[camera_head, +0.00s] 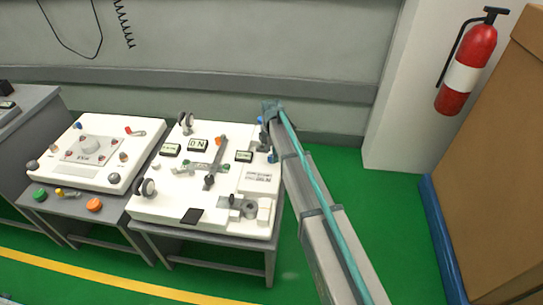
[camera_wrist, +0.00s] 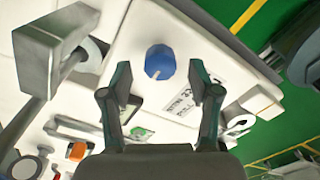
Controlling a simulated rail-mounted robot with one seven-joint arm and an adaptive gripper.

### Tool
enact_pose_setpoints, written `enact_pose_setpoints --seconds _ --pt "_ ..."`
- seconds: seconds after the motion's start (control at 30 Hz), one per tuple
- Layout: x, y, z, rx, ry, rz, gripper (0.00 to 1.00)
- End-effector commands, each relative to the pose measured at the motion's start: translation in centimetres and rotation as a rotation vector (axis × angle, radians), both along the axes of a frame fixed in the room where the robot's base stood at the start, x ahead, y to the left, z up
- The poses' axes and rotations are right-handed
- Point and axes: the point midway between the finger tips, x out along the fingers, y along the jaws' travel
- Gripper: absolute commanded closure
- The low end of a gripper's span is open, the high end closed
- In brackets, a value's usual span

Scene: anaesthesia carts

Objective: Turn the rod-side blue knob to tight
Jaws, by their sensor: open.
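A blue knob (camera_wrist: 160,60) with a faceted rim and a pale mark on its lower edge sits on a white panel (camera_wrist: 125,45) in the wrist view. My gripper (camera_wrist: 158,80) is open, one finger on each side of the picture. The knob appears between and just beyond the fingertips, with clear gaps on both sides and no visible contact. In the head view, small blue parts (camera_head: 272,157) show at the right edge of the white cart top (camera_head: 225,215), beside my arm. My gripper is not clearly visible there. I cannot tell which blue part is this knob.
A grey bracket (camera_wrist: 50,60) stands left of the knob in the wrist view. A printed label (camera_wrist: 180,105) lies near the right finger. A second white cart (camera_head: 75,180) stands to the left. A fire extinguisher (camera_head: 468,65) and brown box (camera_head: 490,180) are right; green floor is free between.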

Motion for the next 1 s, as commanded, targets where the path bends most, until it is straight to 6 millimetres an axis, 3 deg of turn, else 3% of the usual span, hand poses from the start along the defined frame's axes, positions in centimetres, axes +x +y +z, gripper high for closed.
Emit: enact_pose_setpoints --seconds 0.13,0.47,0.83,1.0 --pt "-0.02 -0.01 -1.20 0.000 0.001 0.000 0.38" --pt "-0.01 0.00 -1.54 0.000 0.000 0.000 0.38" --pt "-0.02 -0.01 -1.52 0.000 0.000 0.000 0.96" --pt "-0.02 -0.01 -1.51 0.000 0.000 -0.006 0.98"
